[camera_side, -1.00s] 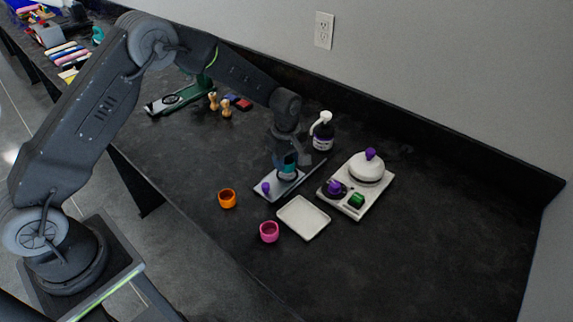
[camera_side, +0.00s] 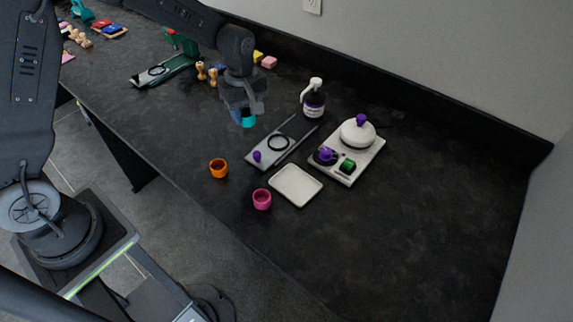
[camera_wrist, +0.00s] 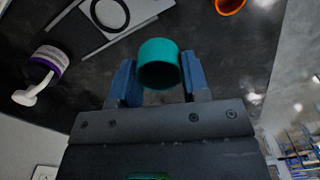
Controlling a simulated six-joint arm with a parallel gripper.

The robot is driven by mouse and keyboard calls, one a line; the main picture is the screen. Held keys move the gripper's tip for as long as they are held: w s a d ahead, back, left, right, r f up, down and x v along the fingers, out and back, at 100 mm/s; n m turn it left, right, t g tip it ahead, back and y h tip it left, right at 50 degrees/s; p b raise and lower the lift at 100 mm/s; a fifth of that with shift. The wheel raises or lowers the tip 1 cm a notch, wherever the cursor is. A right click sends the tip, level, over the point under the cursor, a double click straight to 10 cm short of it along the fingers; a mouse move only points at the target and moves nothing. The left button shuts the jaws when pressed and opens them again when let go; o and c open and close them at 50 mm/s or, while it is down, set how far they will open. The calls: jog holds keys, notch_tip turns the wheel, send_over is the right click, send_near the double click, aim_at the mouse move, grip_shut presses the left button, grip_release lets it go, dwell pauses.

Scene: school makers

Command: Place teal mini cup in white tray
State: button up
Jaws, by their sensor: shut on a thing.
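The teal mini cup (camera_wrist: 160,64) is between the two blue fingers of my gripper (camera_wrist: 157,84) in the wrist view. In the side view my gripper (camera_side: 243,112) is shut on the cup (camera_side: 248,121) and holds it above the counter, behind and left of a grey plate with a ring. The white tray (camera_side: 297,186) is a shallow, empty, rounded square lying on the counter, to the right of and in front of the gripper.
An orange cup (camera_side: 219,168) and a pink cup (camera_side: 262,199) stand left of the tray. The grey plate (camera_side: 265,146) with a ring and purple knob lies behind it. A pump bottle (camera_side: 313,100) and a white-lidded station (camera_side: 352,148) stand near. The counter's right side is clear.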

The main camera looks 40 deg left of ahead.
jog(key=s+d, duration=0.2)
jog(key=d, duration=0.3)
send_over(295, 185)
jog(key=f, duration=0.7)
jog(key=shift+a, duration=0.25)
jog(key=shift+d+f, duration=0.15)
jog(key=shift+f, duration=1.95)
jog(key=shift+f, duration=0.1)
jog(key=o, duration=1)
jog(key=shift+f, duration=0.1)
